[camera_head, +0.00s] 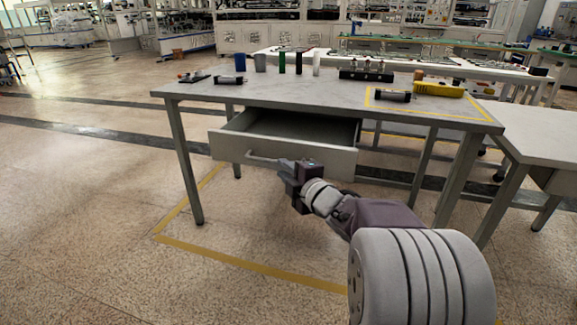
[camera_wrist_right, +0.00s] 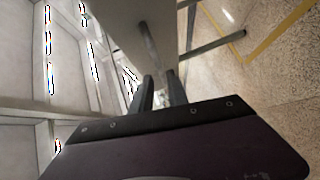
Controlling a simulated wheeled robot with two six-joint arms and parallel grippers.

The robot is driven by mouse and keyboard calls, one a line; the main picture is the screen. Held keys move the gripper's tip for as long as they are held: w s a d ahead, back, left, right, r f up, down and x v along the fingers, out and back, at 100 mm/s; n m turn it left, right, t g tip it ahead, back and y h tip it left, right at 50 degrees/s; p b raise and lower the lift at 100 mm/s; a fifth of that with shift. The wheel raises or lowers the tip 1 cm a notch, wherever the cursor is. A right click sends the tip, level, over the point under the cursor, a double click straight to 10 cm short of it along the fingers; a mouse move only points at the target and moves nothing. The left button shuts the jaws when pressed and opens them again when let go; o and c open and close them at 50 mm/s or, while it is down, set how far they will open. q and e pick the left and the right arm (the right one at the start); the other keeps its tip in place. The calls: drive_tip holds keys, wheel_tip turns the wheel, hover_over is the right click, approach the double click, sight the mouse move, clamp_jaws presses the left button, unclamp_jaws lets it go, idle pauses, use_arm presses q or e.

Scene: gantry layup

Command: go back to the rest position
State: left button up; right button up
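My right gripper (camera_head: 284,164) is in front of the pulled-out drawer (camera_head: 285,158) of the grey table (camera_head: 300,91), close to the right end of its bar handle (camera_head: 262,158). In the right wrist view the two fingers (camera_wrist_right: 161,92) stand apart, with a gap between them and nothing clearly held. The handle (camera_wrist_right: 150,45) shows beyond the fingertips there. Whether a finger touches the handle I cannot tell. The drawer looks empty where its inside shows. My left gripper is not in view.
Several cylinders, including a blue one (camera_head: 240,62) and a green one (camera_head: 282,63), stand along the table's back. A black rack (camera_head: 366,75) and a yellow tool (camera_head: 438,89) are further right. A white table (camera_head: 545,135) stands at the right. Floor at left is clear.

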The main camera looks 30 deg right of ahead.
drive_tip(key=shift+s+a+r, duration=0.1)
drive_tip(key=shift+s+r, duration=0.05)
drive_tip(key=shift+s, duration=0.9)
